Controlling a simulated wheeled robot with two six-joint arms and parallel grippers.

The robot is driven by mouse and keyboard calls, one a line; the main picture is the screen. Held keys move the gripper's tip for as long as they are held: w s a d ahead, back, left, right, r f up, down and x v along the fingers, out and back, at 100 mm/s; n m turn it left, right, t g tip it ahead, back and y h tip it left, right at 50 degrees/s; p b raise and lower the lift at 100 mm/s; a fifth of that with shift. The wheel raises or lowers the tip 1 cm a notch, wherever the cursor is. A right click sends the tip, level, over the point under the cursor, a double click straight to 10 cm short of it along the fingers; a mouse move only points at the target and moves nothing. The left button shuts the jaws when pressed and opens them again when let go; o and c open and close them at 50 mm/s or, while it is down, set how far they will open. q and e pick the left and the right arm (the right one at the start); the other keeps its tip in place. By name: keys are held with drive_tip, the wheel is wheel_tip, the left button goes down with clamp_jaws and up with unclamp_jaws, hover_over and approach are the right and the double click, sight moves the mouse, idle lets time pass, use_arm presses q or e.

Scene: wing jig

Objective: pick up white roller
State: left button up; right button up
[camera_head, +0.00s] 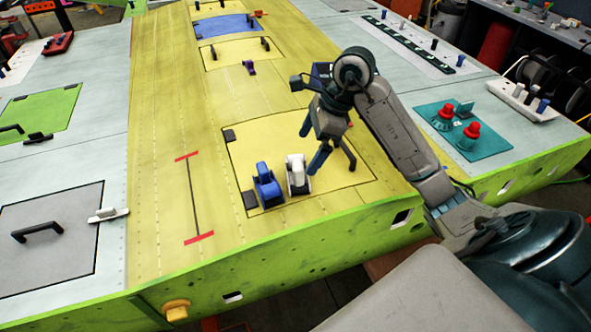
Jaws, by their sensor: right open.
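The white roller (297,175) stands on the yellow wing panel (250,140), inside a black-outlined rectangle. A blue roller (266,187) stands close beside it on the left. My right gripper (312,146) is above the panel, to the upper right of the white roller, with its blue-tipped fingers spread and pointing down. It is open and empty, apart from the roller. My left gripper is not in view.
A black handle (347,155) is on the panel just right of my right gripper. Red knobs on a teal plate (464,131) are to the right. A red-ended line marking (194,197) lies on clear yellow surface at left. The green wing edge (230,270) runs along the front.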

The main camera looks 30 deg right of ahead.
sight(300, 163)
drive_tip(key=shift+a+f, duration=0.2)
drive_tip(key=shift+f, duration=0.25)
drive_tip(key=shift+a+f, duration=0.1)
drive_tip(key=shift+f, duration=0.15)
drive_tip(key=f+b, duration=0.1)
drive_tip(key=f, duration=0.1)
drive_tip(key=w+f+b, duration=0.1)
drive_tip(key=f, duration=0.1)
drive_tip(key=shift+w+a, duration=0.15)
drive_tip(key=shift+w, duration=0.05)
drive_tip(key=shift+w+a+f+p, duration=0.1)
drive_tip(key=shift+a+f+p, duration=0.1)
drive_tip(key=shift+p, duration=0.3)
drive_tip(key=shift+a+f, duration=0.1)
drive_tip(key=shift+f, duration=0.2)
drive_tip(key=c, duration=1.1)
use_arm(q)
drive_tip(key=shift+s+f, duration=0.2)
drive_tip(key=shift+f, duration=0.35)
